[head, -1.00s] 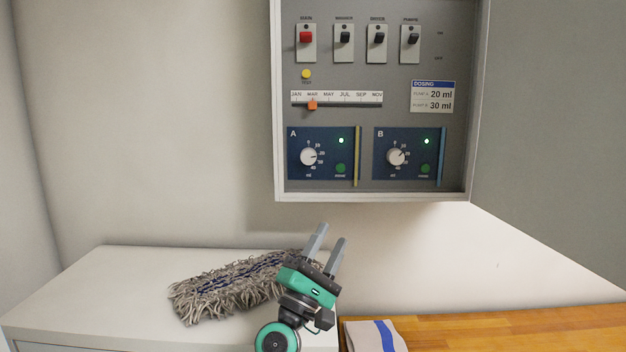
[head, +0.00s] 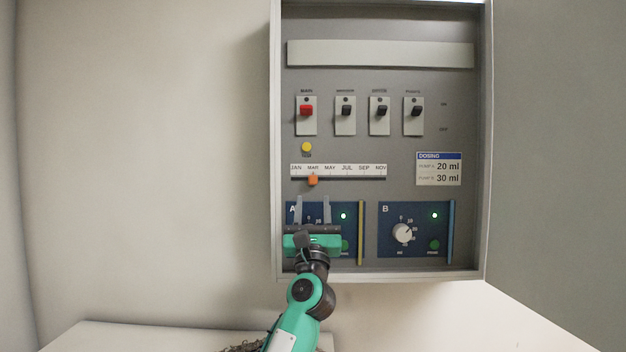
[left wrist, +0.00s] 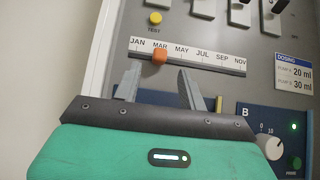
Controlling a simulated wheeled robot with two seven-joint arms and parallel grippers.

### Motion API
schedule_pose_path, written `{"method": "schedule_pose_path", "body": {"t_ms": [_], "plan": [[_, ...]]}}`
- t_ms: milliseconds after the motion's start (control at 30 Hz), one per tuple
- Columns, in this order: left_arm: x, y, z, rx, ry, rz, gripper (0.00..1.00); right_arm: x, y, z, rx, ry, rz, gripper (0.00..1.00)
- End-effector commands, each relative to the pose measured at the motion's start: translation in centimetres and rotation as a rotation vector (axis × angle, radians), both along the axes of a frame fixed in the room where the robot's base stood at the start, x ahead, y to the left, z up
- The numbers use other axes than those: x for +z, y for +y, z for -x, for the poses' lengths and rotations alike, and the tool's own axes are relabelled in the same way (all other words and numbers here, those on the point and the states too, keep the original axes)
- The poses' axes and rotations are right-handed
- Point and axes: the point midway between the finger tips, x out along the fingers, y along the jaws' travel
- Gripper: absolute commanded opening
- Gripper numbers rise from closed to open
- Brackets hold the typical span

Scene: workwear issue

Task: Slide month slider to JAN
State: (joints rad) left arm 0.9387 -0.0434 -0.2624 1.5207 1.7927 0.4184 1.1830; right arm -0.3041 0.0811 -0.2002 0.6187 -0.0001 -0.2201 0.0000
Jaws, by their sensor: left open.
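The month slider is an orange knob (head: 313,180) under a white scale strip (head: 350,170) marked JAN to NOV. The knob sits at MAR, right of the JAN mark. In the left wrist view the orange knob (left wrist: 160,56) shows just beyond and between my fingertips. My left gripper (head: 313,200) is open and empty, fingers pointing up, just below the knob and in front of dial panel A (head: 352,235). It is apart from the knob in the picture; the depth gap is hard to tell. My right gripper is not in view.
Several switches, one a red switch (head: 306,111), are above the scale, with a yellow button (head: 306,147) between. Panel B (head: 385,245) is to the right. The cabinet's left wall (head: 275,150) is close beside my left gripper. The open door (head: 560,130) is at right.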

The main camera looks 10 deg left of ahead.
Motion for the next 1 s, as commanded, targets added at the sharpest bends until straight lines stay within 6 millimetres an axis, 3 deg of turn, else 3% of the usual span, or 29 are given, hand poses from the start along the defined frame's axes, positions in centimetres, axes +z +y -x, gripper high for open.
{"method": "schedule_pose_path", "body": {"t_ms": [100,300,767,900,1000], "plan": [[2.2,0.4,-1.8,0.003,0.000,-0.003,0.42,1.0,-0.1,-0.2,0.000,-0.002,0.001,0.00],[4.0,0.8,-3.7,0.002,0.000,-0.004,0.42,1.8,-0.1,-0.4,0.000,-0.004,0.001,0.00],[4.6,0.9,-4.5,0.001,0.000,-0.001,0.42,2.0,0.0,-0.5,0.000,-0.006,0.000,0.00],[4.6,0.9,-4.5,0.001,0.000,-0.001,0.14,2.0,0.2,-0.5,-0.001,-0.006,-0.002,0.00],[4.6,0.9,-4.5,0.001,0.000,-0.001,0.00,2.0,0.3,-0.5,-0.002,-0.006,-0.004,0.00]]}}
